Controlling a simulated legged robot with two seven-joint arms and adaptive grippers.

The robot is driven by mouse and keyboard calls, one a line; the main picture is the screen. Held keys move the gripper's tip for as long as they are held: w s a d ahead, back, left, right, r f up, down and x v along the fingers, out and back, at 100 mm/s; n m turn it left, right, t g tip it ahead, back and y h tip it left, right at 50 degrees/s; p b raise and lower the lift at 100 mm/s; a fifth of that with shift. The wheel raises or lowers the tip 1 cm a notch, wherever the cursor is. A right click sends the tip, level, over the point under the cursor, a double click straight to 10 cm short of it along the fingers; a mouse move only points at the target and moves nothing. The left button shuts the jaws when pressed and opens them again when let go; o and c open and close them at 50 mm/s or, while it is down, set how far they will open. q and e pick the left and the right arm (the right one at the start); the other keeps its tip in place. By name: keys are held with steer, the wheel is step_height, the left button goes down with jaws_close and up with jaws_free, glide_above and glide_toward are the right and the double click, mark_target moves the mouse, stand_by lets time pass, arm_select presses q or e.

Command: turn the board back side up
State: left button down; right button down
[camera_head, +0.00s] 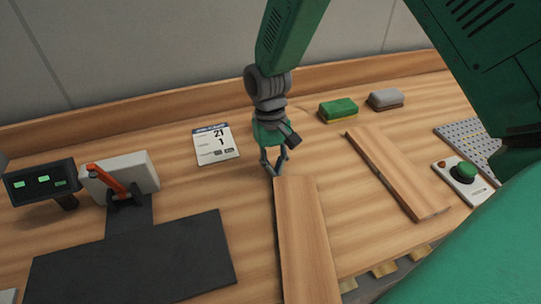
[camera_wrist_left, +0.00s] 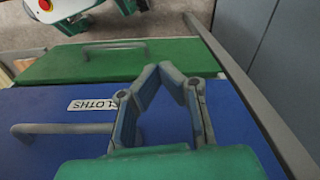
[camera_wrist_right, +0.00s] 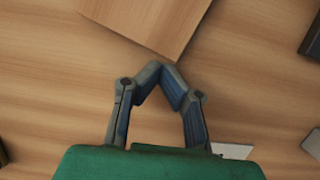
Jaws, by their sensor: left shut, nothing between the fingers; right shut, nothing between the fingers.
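A plain wooden board (camera_head: 305,240) lies on the wooden table, running from the front edge toward the middle. Its far end also shows at the top of the right wrist view (camera_wrist_right: 150,18). My right gripper (camera_head: 273,172) is shut and empty, pointing down at the board's far left corner. Its fingertips (camera_wrist_right: 161,66) appear right by the board's edge; I cannot tell whether they touch. A second wooden board (camera_head: 405,175) lies further right, with a dark gap along its left side. My left gripper (camera_wrist_left: 171,68) is shut and empty over blue and green drawer fronts.
A calendar card (camera_head: 215,143) lies left of my right gripper. A green sponge (camera_head: 338,110) and a grey block (camera_head: 385,99) sit at the back. A button box (camera_head: 463,180) stands right. A black mat (camera_head: 130,260) and a display (camera_head: 41,182) are at left.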

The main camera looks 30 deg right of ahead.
steer(key=shift+a, duration=0.35)
steer(key=shift+s+a+r+p, duration=0.1)
steer(key=shift+s+r+p, duration=0.05)
steer(key=shift+s+p, duration=0.65)
